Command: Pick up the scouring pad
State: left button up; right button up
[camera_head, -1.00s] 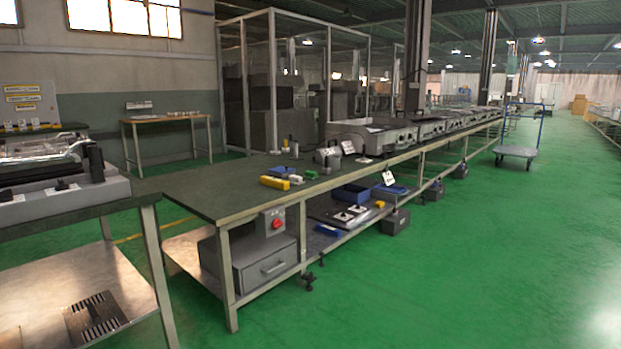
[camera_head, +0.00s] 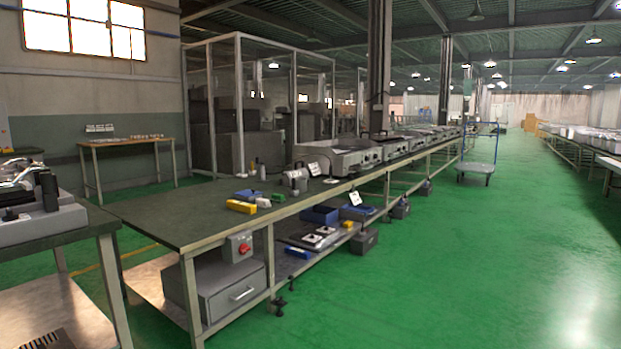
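I cannot surely pick out the scouring pad at this size. On the dark top of the long workbench (camera_head: 175,217) lie a small yellow block (camera_head: 241,206), a small green item (camera_head: 278,198), a pale yellow-white piece (camera_head: 263,202) and a blue item (camera_head: 247,195). One of these may be the pad. Neither of my grippers is in view.
A second table (camera_head: 85,224) with machinery stands at the left edge. Under the workbench are a grey drawer box (camera_head: 225,290) and blue bins (camera_head: 320,215). A trolley (camera_head: 478,167) stands far back. The green floor (camera_head: 450,260) at right is clear.

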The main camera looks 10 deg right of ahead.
aim_at(278, 199)
jog(key=i+j+z, duration=0.2)
jog(key=i, duration=1.95)
jog(key=i+l, duration=0.05)
jog(key=l, duration=0.05)
